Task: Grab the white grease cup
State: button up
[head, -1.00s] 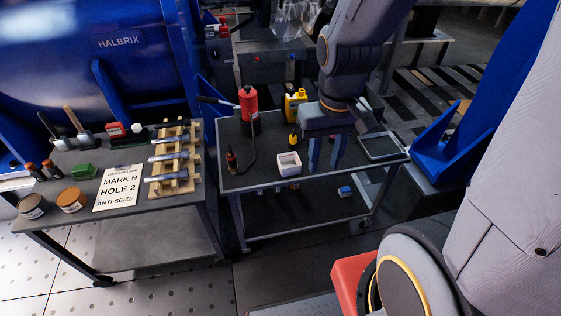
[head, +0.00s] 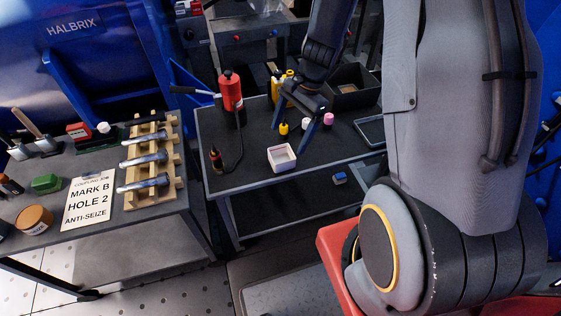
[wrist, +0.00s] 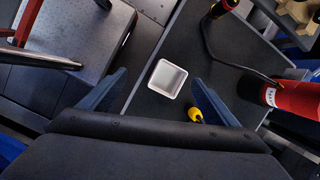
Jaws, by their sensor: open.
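A small white cup (head: 305,123) stands on the dark cart top in the head view, beside a pink-topped one (head: 328,119). It is close to my gripper's right finger; I cannot make it out in the wrist view. My gripper (head: 291,132) is open and empty, pointing down above the cart. In the wrist view its two blue fingers (wrist: 159,78) frame a square white tray, which is below and beyond them. That white tray (head: 281,157) sits at the cart's front edge and also shows in the wrist view (wrist: 167,78).
A yellow-handled tool (head: 284,128) stands near the fingers. A red cylinder (head: 231,90), a yellow bottle (head: 275,85), a black bin (head: 353,88) and a flat tray (head: 371,132) surround the space. A left table holds bolts on a wooden rack (head: 170,160).

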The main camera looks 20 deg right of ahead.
aim_at(280, 155)
jog(key=shift+w+a+f+m+y, duration=0.15)
jog(key=shift+w+a+f+m, duration=0.35)
jog(key=shift+f, duration=1.75)
jog(key=shift+w+a+f+m+y, duration=0.15)
jog(key=shift+w+f+m, duration=0.55)
jog(key=shift+f, duration=1.55)
jog(key=shift+w+a+f+m+y, duration=0.1)
jog(key=shift+w+a+f+m, duration=0.5)
jog(key=shift+f, duration=1.65)
jog(key=shift+s+d, duration=0.2)
jog(key=shift+d, duration=0.05)
jog(key=c, duration=1.1)
jog(key=shift+c, duration=0.2)
jog(key=shift+r, duration=0.1)
